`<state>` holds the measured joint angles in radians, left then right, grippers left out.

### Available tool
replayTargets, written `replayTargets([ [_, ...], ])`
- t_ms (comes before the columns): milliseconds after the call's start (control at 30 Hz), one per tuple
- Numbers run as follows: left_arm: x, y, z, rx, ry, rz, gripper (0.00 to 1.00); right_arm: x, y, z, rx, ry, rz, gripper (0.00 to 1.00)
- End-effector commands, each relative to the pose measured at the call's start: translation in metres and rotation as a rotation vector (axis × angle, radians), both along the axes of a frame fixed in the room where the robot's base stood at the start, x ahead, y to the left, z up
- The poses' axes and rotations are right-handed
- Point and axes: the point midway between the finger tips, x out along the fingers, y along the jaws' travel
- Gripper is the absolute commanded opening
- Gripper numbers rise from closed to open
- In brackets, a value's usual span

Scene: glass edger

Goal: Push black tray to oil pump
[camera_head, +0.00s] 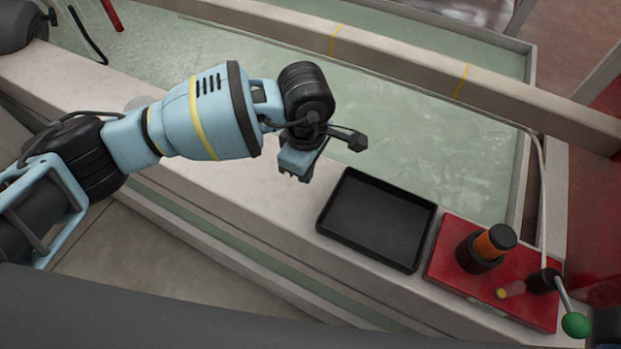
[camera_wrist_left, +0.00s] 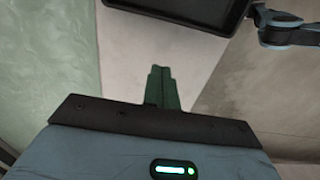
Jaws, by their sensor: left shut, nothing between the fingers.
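The black tray (camera_head: 376,219) is a shallow, empty rectangle on the pale ledge, right of my left gripper in the head view. Its right edge lies close beside the red base of the oil pump (camera_head: 490,262), which carries a black and orange cylinder and a green-knobbed lever. My left gripper (camera_head: 296,175) is shut and empty, a little left of the tray's upper left corner, and looks apart from it. In the left wrist view the shut fingers (camera_wrist_left: 162,88) point toward the ledge, and the tray's corner (camera_wrist_left: 190,12) shows at the top. My right gripper is not in view.
A wet, pale green basin (camera_head: 420,130) lies behind the ledge, with a raised grey beam (camera_head: 400,65) across it. A pale cable (camera_head: 542,190) runs down to the right of the pump. The ledge's front edge drops away below the tray.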

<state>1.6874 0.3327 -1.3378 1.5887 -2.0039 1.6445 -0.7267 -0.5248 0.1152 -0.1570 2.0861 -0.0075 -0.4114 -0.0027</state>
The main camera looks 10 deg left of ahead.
Motion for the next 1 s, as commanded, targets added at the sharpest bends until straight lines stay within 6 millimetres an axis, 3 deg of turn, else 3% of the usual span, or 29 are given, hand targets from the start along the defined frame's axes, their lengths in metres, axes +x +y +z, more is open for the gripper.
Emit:
replayTargets([
  [200,0.0,0.0,0.042,-0.001,-0.002,-0.001,0.0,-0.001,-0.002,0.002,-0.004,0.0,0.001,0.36],
  [400,0.0,0.0,0.063,0.0,0.0,0.001,0.0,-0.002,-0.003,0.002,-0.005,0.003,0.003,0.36],
  [867,-0.001,0.0,0.067,-0.001,0.003,0.0,0.0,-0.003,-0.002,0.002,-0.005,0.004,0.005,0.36],
  [1000,-0.014,-0.013,0.056,-0.06,0.051,0.002,0.0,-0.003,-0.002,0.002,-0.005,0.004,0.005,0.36],
])
